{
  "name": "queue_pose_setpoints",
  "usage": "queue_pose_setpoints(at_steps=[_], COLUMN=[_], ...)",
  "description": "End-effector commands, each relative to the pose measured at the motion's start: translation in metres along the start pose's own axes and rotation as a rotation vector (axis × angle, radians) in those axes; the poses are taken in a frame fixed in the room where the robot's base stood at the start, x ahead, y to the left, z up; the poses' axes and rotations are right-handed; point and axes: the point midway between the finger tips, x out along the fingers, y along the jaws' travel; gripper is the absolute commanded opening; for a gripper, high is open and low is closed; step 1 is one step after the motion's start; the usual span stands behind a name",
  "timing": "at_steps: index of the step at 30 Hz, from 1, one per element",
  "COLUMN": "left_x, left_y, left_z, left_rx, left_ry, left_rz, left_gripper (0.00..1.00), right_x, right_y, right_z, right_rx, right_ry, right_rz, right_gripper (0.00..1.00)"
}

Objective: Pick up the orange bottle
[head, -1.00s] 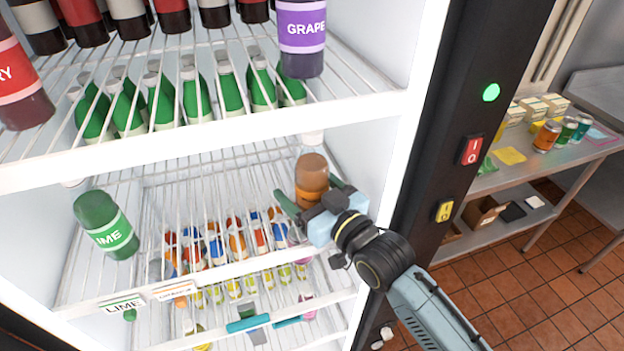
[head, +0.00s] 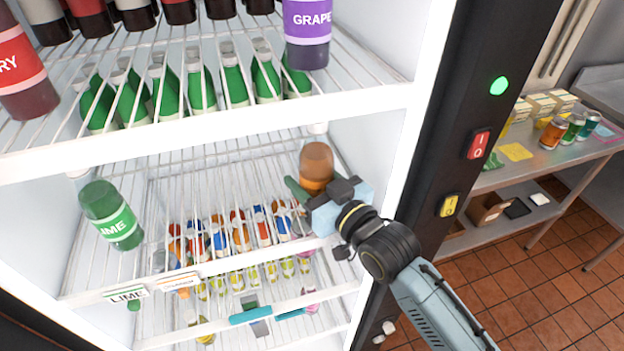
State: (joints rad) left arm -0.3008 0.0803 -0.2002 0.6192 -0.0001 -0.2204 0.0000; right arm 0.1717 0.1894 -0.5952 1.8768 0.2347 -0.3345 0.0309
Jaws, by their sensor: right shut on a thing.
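The orange bottle (head: 316,162) has a brown-orange body and a white cap. It stands upright at the right side of the freezer's middle wire shelf (head: 240,164). My right gripper (head: 315,190) reaches in from the lower right and is shut on the bottle, with its green fingers around the lower body. The bottle's lower part is partly hidden by the gripper. I cannot tell whether its base still touches the shelf. My left gripper is not in view.
A green lime bottle (head: 112,215) stands at the shelf's left. The upper shelf's white front edge (head: 220,122) runs above, with a grape bottle (head: 307,35) on it. The freezer's dark right frame (head: 450,150) is beside my arm. Several small bottles show below.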

Motion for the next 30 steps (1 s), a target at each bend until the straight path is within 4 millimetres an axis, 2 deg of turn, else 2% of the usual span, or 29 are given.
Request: queue_pose_setpoints(at_steps=[6, 11, 21, 25, 30], left_x=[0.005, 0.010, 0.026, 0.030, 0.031], left_y=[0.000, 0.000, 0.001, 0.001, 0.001], left_z=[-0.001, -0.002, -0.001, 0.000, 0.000], left_rx=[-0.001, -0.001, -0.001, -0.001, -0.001], left_ry=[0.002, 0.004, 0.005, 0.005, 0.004], left_rz=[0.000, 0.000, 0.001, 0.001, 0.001], left_gripper=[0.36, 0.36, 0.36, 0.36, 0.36], right_x=[-0.001, -0.037, -0.127, -0.153, -0.172], right_y=[0.000, 0.000, 0.000, -0.001, 0.000], right_z=[-0.032, -0.026, -0.025, -0.025, -0.027], right_rx=[-0.002, -0.001, -0.003, -0.001, -0.001], right_ry=[0.010, 0.003, 0.000, 0.000, 0.002], right_rz=[0.000, 0.000, 0.000, -0.001, 0.001], right_gripper=[0.15, 0.15, 0.15, 0.15, 0.15])
